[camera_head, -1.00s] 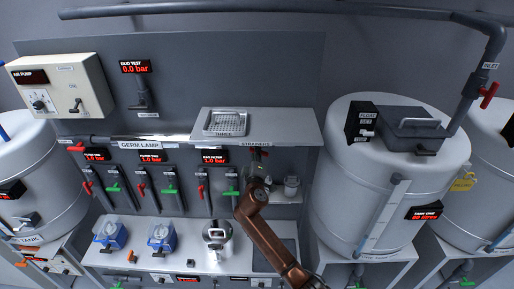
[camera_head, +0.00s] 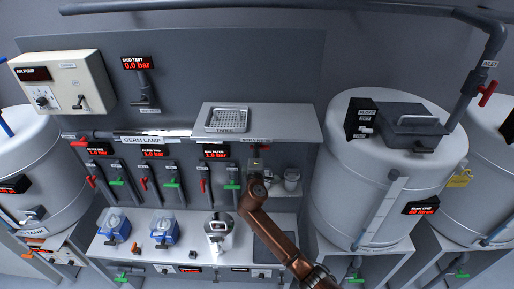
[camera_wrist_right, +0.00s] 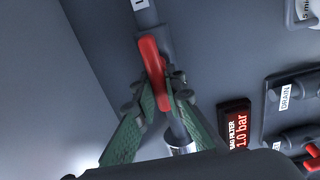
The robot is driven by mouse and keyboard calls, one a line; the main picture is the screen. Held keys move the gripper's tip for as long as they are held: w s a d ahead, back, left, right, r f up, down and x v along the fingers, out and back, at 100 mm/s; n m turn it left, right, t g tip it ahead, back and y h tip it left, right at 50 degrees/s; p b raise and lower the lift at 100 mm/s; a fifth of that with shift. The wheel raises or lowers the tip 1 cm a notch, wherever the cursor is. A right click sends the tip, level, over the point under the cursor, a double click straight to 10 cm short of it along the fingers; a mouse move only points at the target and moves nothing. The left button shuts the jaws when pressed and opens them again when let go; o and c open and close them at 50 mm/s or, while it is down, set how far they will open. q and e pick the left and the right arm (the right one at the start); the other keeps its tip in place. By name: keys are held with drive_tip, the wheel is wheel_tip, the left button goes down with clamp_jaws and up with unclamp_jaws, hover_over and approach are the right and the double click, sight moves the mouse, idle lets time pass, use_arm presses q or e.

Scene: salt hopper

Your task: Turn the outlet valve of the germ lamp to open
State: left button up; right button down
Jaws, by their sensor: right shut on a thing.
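The germ lamp (camera_head: 158,133) is a horizontal tube on the back panel, with its name label (camera_head: 142,141) just below. My right gripper (camera_head: 257,166) is at the shelf's front edge in the head view, near the tube's right side. In the right wrist view my right gripper (camera_wrist_right: 160,92) has its green-padded fingers shut on a red valve handle (camera_wrist_right: 151,60). The handle lies roughly along a grey pipe (camera_wrist_right: 146,14) with a partly cut-off label. In the head view the arm hides this handle. My left gripper is not in view.
A shelf with a strainer tray (camera_head: 227,119) juts out above the gripper. Filter displays (camera_head: 216,152) and red and green valve handles are close on the left. A large white tank (camera_head: 340,195) stands on the right.

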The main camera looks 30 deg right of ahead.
drive_tip(key=c, duration=2)
unclamp_jaws()
drive_tip(key=shift+o, duration=0.2)
drive_tip(key=v, duration=1.2)
